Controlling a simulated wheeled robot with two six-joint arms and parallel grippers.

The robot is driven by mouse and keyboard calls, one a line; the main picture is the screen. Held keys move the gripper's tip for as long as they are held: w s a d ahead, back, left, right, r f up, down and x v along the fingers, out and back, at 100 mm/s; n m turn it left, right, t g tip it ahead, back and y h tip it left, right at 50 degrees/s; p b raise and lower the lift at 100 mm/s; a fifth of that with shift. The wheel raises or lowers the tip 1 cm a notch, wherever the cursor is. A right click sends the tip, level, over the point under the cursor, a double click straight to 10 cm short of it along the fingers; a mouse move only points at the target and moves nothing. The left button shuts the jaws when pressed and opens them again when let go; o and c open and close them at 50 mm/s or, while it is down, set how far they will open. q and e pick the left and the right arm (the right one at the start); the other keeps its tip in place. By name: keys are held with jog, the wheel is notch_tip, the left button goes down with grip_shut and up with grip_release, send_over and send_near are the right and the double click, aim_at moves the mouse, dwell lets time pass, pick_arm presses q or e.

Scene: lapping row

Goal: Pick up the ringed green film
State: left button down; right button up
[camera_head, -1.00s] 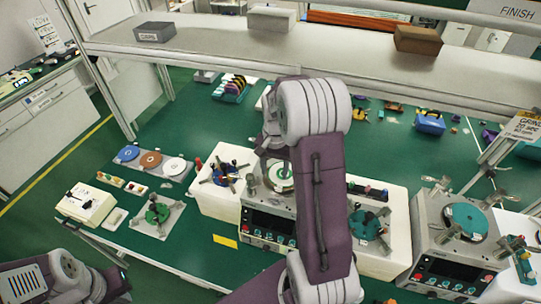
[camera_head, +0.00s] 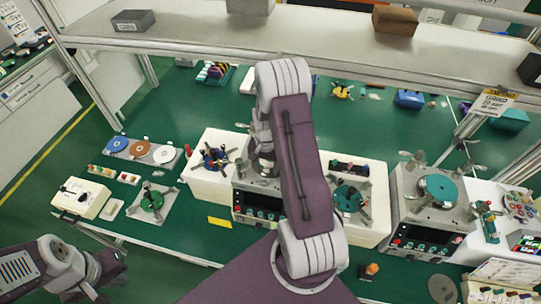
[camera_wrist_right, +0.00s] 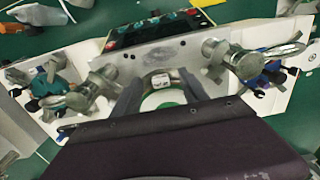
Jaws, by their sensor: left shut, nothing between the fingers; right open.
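A round disc with a pale ring and green area, which fits the ringed green film (camera_wrist_right: 170,105), shows in the right wrist view on the centre machine's plate, between my right gripper's fingers. My right gripper (camera_wrist_right: 164,88) is open with its fingers on either side of the disc; contact cannot be told. A small white label or block sits at the disc's far edge. In the head view my right arm hides most of this disc. My left gripper (camera_head: 110,266) is low at the left, shut and empty, away from the bench objects.
The centre machine (camera_head: 258,205) has upright clamps around its plate. A similar machine (camera_head: 432,210) with a teal disc stands right. A tray (camera_head: 164,165) of blue, brown and white discs and a green-disc fixture (camera_head: 152,203) lie left. The shelf (camera_head: 330,45) spans above.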

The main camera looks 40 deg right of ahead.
jog(key=shift+w+f, duration=0.1)
jog(key=shift+f, duration=0.15)
jog(key=shift+r, duration=0.1)
grip_shut()
jog(key=shift+r+b, duration=0.45)
notch_tip(320, 180, up, 3)
jog(key=shift+w+d+f+b, duration=0.1)
jog(key=shift+f+b, duration=0.05)
jog(key=shift+b, duration=0.6)
jog(key=s+d+r+b, duration=0.3)
jog(key=s+r, duration=0.4)
jog(key=s, duration=0.4)
jog(key=shift+s+r, duration=0.2)
jog(key=shift+s, duration=0.05)
